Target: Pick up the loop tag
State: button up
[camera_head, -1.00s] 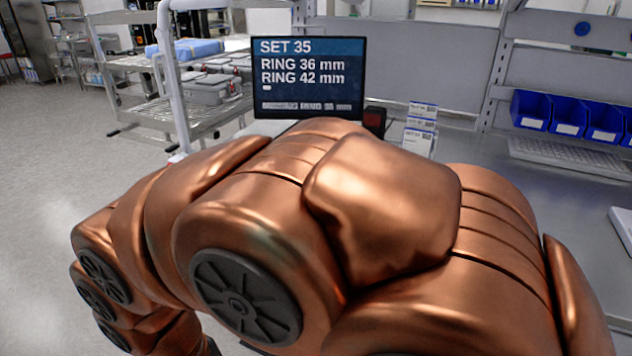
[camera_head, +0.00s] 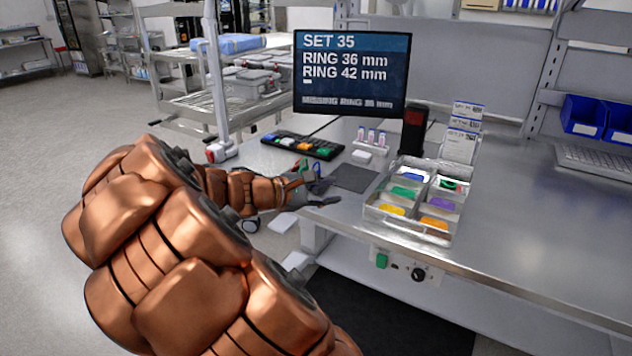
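I cannot tell for sure which item is the loop tag. Small red, green and purple items (camera_head: 316,169) sit at the bench's left part, right by my gripper, and are partly hidden by it. My gripper (camera_head: 318,188) is low over the front left edge of the bench, pointing right. Its dark fingers look spread apart, and I see nothing between them. A clear divided tray (camera_head: 411,228) right of my gripper holds blue, green, yellow, orange and purple pieces in separate compartments.
A dark mat (camera_head: 355,179) lies between gripper and tray. Behind stand a dark rack (camera_head: 325,152) with coloured pieces, small vials (camera_head: 371,137), a black-and-red device (camera_head: 413,130) and a screen (camera_head: 352,75) reading SET 35.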

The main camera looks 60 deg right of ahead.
jog(key=w+d+f+n+t+h, duration=0.1)
jog(key=w+d+f+n, duration=0.2)
jog(key=w+d+n, duration=0.1)
jog(key=w+d+f+n+t+h+b, duration=0.1)
jog(key=w+d+f+n+t+h, duration=0.1)
jog(key=w+d+f+n, duration=0.1)
jog(key=w+d+f+n+t+h, duration=0.1)
jog(key=w+d+f+n+t, duration=0.1)
jog(key=w+d+n, duration=0.3)
jog(key=shift+w+d+f+n+h+b, duration=0.1)
jog(key=shift+w+f+n+h+b, duration=0.1)
jog(key=shift+w, duration=0.35)
jog(key=shift+w+f+n+h+b, duration=0.1)
jog(key=shift+w+f+n+b, duration=0.1)
jog(key=shift+w, duration=0.35)
jog(key=shift+w+d+f+p, duration=0.15)
jog(key=shift+d+p, duration=0.35)
jog(key=shift+d, duration=1.45)
jog(key=shift+d+f+p, duration=0.1)
jog(key=shift+d+p, duration=0.4)
jog(key=shift+d, duration=1.4)
grip_shut()
